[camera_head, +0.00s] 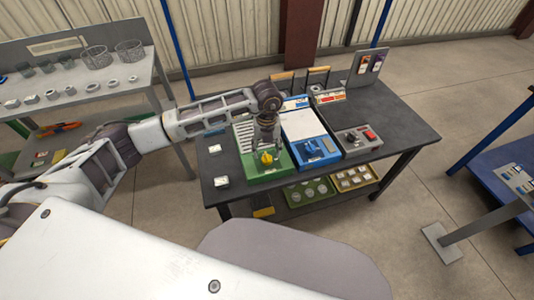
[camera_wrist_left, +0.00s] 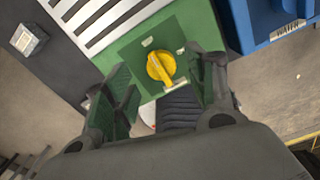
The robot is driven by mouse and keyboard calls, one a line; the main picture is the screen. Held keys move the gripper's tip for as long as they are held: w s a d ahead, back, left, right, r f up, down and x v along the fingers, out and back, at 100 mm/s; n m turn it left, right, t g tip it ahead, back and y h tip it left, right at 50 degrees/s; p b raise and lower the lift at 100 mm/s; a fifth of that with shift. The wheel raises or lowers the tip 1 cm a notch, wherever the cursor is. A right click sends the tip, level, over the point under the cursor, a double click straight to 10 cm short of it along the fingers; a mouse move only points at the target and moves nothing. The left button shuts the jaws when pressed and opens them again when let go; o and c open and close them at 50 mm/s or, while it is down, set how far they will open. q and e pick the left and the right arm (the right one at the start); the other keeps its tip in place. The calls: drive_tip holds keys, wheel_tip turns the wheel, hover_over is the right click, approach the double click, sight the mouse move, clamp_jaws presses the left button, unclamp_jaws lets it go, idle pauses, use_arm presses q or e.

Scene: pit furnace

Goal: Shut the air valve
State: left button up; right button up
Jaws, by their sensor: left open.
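The yellow valve knob (camera_head: 267,158) sits on a green panel (camera_head: 278,163) at the front of the dark table. In the left wrist view the yellow knob (camera_wrist_left: 160,67) has a raised bar handle that stands tilted, on a square green plate. My left gripper (camera_head: 267,148) is over the knob and points down at it. In the left wrist view its two fingers (camera_wrist_left: 163,100) are spread, one on each side of the knob, with gaps visible and nothing held. My right gripper does not show.
A blue unit (camera_head: 317,150) stands right of the green panel, and a grey control box with a red button (camera_head: 362,138) lies farther right. Small white-topped blocks (camera_head: 221,181) lie left. A shelf with wire baskets (camera_head: 96,58) stands behind my left arm.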

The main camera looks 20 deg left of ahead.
sight(267, 155)
use_arm(q)
wheel_tip(267, 155, up, 8)
idle(0.5)
idle(0.5)
